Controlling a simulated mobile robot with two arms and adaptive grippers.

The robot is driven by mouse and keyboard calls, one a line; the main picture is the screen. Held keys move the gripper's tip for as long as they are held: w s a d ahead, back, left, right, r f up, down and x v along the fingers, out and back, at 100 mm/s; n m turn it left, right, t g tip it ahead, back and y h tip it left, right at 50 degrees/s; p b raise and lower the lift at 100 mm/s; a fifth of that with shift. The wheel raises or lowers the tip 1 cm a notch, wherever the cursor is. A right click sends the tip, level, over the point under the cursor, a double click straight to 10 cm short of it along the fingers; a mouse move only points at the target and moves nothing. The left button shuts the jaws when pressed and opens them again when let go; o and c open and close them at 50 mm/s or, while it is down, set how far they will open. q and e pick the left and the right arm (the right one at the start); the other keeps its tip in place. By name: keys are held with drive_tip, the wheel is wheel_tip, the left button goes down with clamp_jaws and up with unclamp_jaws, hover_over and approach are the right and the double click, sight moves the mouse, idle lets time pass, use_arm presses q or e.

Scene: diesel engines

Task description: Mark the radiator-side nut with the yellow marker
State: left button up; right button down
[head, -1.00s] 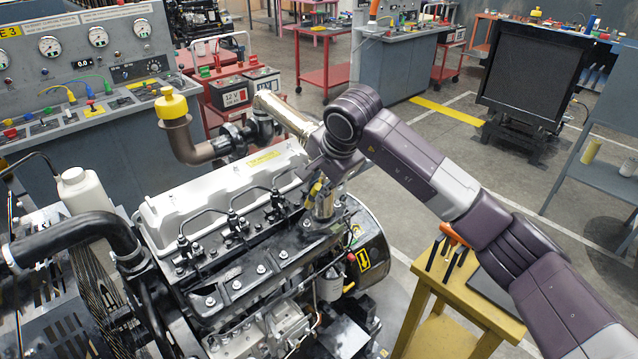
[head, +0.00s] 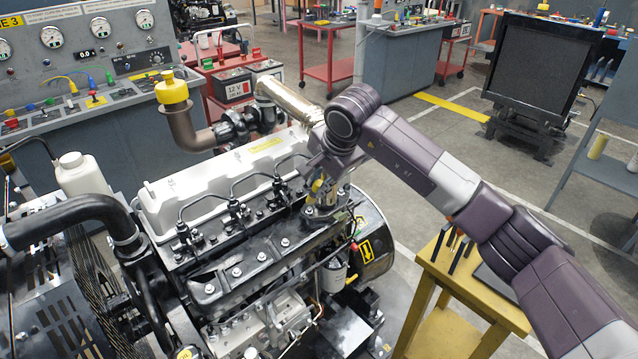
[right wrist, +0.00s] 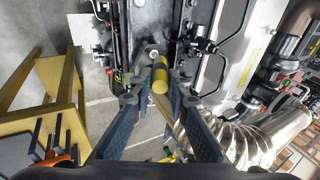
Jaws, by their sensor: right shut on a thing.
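The yellow marker (right wrist: 160,78) is between the fingertips of my right gripper (right wrist: 158,68) in the right wrist view. In the head view my right gripper (head: 320,192) is low over the far right end of the engine (head: 225,250), and a bit of yellow shows at its fingers. Several nuts sit along the black top edge of the engine. The one nearest the black hose and fan is a bright nut (head: 209,289), well left of my right gripper. Whether the marker's tip touches anything is hidden. My left gripper is out of view.
A black hose (head: 70,212) and a white bottle (head: 80,175) stand at the left. A yellow-capped pipe (head: 173,92) and a metal exhaust pipe (head: 288,102) rise behind the engine. A yellow table (head: 470,262) with dark tools stands at the right.

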drive_tip(key=shift+f+b, duration=0.3)
drive_tip(key=shift+b, duration=0.3)
idle(1.1)
drive_tip(key=shift+s+d+b, duration=0.25)
drive_tip(key=shift+s+b, duration=0.05)
drive_tip(key=shift+s, duration=0.1)
idle(0.6)
drive_tip(key=shift+a+r, duration=0.15)
idle(0.3)
drive_tip(key=s+a+r+p, duration=0.1)
drive_tip(key=s+a+r, duration=0.1)
drive_tip(key=a+r, duration=0.1)
drive_tip(key=shift+s+a+r, duration=0.3)
drive_tip(key=shift+s+r, duration=0.05)
drive_tip(key=shift+r, duration=0.4)
drive_tip(key=shift+d+f, duration=0.1)
idle(0.5)
